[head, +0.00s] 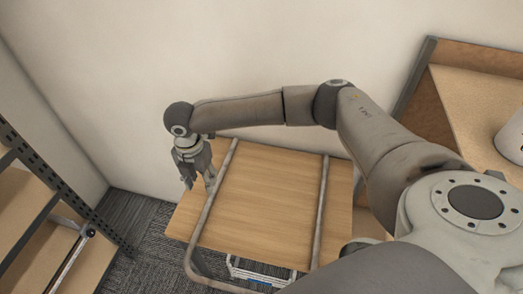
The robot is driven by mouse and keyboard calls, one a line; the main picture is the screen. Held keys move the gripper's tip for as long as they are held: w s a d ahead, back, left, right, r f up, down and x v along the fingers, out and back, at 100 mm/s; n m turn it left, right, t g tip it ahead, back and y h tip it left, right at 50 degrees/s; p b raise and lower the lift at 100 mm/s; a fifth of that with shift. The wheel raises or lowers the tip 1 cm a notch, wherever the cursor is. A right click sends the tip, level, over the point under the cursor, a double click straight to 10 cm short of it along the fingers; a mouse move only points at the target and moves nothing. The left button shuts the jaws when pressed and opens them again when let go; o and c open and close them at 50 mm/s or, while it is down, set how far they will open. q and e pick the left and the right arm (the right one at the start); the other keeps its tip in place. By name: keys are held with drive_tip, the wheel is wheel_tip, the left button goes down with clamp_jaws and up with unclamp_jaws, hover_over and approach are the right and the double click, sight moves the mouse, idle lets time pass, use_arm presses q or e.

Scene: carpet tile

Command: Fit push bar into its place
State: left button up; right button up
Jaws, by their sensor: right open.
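The push bar (208,212) is a grey metal tube with two long legs and a curved corner at the near left. It shows over a light wooden board (265,195), and its near right part is hidden behind my arm. I cannot tell whether its leg ends sit in any holders. My right gripper (200,182) is open and points down at the left leg, near the board's far left corner. The fingers are beside or around the tube; I cannot tell which, nor whether they touch it. My left gripper is not in view.
A metal shelf rack (60,190) with wooden shelves stands at the left. A wooden shelf unit (465,105) with a pale round object (512,138) stands at the right. A wall (250,50) is close behind the board. Dark carpet (130,225) is free at the left.

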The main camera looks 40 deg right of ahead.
hover_over(209, 202)
drive_tip(key=f, duration=0.6)
drive_tip(key=shift+a, duration=0.2)
drive_tip(key=shift+d+f+p, duration=0.1)
drive_tip(key=shift+f+p, duration=0.65)
drive_tip(key=shift+f, duration=1.95)
clamp_jaws()
